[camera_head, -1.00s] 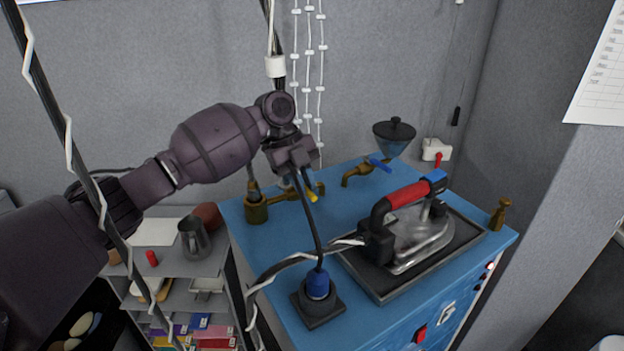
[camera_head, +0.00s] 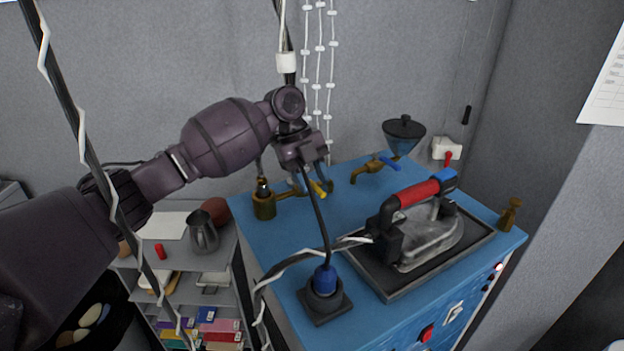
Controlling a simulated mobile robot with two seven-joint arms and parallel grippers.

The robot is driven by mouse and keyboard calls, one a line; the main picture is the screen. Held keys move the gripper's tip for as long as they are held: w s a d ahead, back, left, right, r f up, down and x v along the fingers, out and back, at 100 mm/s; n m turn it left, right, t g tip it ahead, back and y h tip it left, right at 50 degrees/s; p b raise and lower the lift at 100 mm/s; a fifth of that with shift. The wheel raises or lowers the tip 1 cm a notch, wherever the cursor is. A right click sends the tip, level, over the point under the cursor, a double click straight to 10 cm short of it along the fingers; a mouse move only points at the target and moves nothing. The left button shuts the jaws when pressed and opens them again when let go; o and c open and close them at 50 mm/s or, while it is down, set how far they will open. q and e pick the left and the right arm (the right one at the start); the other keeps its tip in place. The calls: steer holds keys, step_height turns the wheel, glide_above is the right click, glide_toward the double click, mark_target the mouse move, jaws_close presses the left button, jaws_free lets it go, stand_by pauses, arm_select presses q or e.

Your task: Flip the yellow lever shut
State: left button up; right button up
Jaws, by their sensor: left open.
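The yellow lever (camera_head: 318,188) sits on a brass tap (camera_head: 292,191) at the back left of the blue machine top. It is partly hidden behind the black cable and my gripper. My left gripper (camera_head: 318,172) hangs just above the yellow lever, with its fingers pointing down. Its jaws are open, and no object shows between them. Whether a finger touches the lever cannot be told from this view. My right gripper is not in view.
An iron with a red handle (camera_head: 418,193) rests on a dark tray on the blue top (camera_head: 262,236). A black cable rises from a blue plug (camera_head: 325,280) in front of the lever.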

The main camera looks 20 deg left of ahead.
arm_select(q)
steer(key=v, duration=1)
steer(key=shift+a+r+b, duration=0.15)
steer(key=shift+r+b, duration=0.1)
steer(key=shift+b, duration=0.2)
